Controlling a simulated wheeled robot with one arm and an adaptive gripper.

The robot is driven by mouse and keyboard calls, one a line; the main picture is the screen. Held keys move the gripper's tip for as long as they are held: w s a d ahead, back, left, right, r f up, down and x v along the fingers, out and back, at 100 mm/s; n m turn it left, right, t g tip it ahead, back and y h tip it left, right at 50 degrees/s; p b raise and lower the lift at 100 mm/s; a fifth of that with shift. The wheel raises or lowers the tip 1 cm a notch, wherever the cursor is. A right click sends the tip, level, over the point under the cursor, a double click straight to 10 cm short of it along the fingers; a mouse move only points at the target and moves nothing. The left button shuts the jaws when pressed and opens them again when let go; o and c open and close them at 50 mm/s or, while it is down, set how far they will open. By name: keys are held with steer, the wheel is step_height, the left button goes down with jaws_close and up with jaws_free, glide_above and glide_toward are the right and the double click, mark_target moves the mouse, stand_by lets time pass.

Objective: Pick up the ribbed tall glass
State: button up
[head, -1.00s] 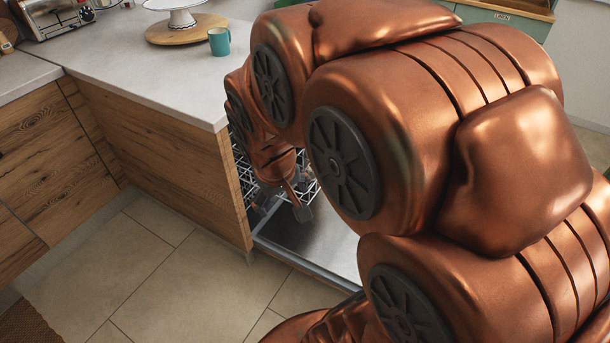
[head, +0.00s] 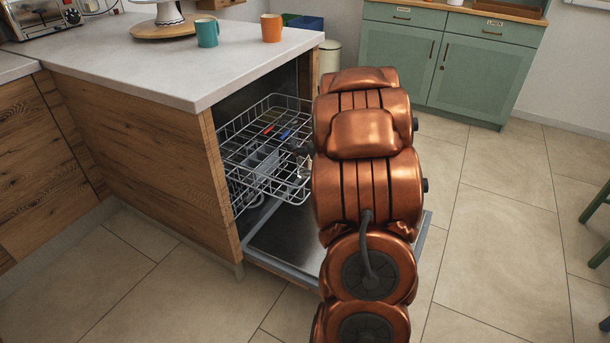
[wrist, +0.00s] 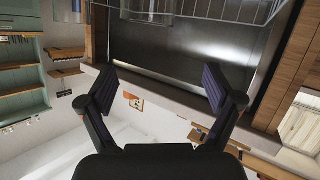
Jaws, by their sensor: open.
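I cannot make out the ribbed tall glass for certain in either view. A small clear shape (head: 304,169) shows at the right side of the white wire dishwasher rack (head: 232,133) in the head view, but its ribs and height cannot be told. My gripper (wrist: 158,90) is open and empty in the wrist view, its two dark fingers wide apart. In the head view its dark end (head: 303,149) is by the rack's right edge, partly hidden behind my copper arm. The rack also shows at the top of the wrist view (wrist: 222,10).
The open dishwasher door (head: 283,236) lies below the rack. The counter (head: 150,62) above holds a teal mug (head: 207,33) and an orange mug (head: 271,28). Green cabinets (head: 447,63) stand at the back.

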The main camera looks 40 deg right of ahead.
mark_target(305, 160)
steer(key=f+t+b, duration=0.1)
steer(key=s+d+f+t+b, duration=0.1)
steer(key=f, duration=0.1)
steer(key=d+f+y+b, duration=0.1)
steer(key=f, duration=0.1)
steer(key=shift+s+f+t, duration=0.25)
steer(key=shift+s+t, duration=0.1)
steer(key=shift+t, duration=0.05)
steer(key=w+d+t+b, duration=0.1)
steer(key=w+b, duration=0.2)
steer(key=w, duration=0.3)
steer(key=shift+w+d+y, duration=0.25)
steer(key=shift+d+y, duration=0.1)
steer(key=shift+y, duration=0.05)
steer(key=shift+c, duration=0.3)
steer(key=c, duration=0.9)
